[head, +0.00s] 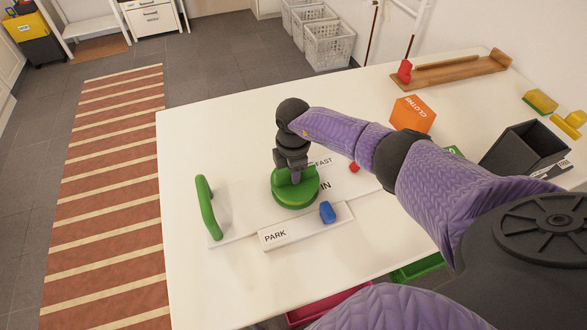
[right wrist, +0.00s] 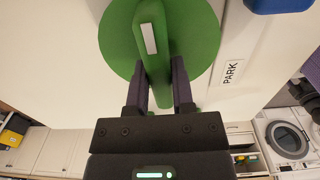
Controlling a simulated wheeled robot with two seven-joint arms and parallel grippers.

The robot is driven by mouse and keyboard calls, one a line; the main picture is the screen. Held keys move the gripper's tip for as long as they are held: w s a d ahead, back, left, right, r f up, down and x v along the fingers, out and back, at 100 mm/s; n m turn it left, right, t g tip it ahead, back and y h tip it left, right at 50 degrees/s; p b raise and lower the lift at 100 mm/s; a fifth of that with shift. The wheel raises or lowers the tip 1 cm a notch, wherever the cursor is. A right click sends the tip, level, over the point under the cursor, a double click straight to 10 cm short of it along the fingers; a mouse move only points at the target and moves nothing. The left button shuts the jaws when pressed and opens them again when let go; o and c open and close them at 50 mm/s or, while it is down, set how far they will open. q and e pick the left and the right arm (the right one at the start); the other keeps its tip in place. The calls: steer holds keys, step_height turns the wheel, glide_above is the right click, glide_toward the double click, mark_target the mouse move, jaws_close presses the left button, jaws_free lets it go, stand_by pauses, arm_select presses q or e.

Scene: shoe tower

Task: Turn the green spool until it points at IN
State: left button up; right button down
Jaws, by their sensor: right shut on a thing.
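The green spool (head: 295,190) is a round disc with a raised bar across it, on the white panel. In the right wrist view the bar (right wrist: 152,70) has a white mark near its upper end, away from my gripper's palm. My right gripper (head: 293,174) points down over the spool and is shut on this bar, one finger on each side (right wrist: 160,82). The IN label (head: 325,186) lies just right of the spool in the head view. IN is outside the right wrist view, so exact alignment cannot be told. My left gripper is not in view.
A blue knob (head: 327,212) stands on the PARK strip (head: 301,227) in front of the spool. A green handle (head: 207,207) rises at left. A small red knob (head: 354,167) lies near the FAST label (head: 323,161). An orange box (head: 412,114) stands behind my right arm.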

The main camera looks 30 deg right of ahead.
steer(key=shift+c, duration=2.4)
jaws_free()
steer(key=shift+r, duration=0.1)
step_height(320, 180, up, 9)
steer(key=p, duration=0.4)
steer(key=shift+r, duration=0.4)
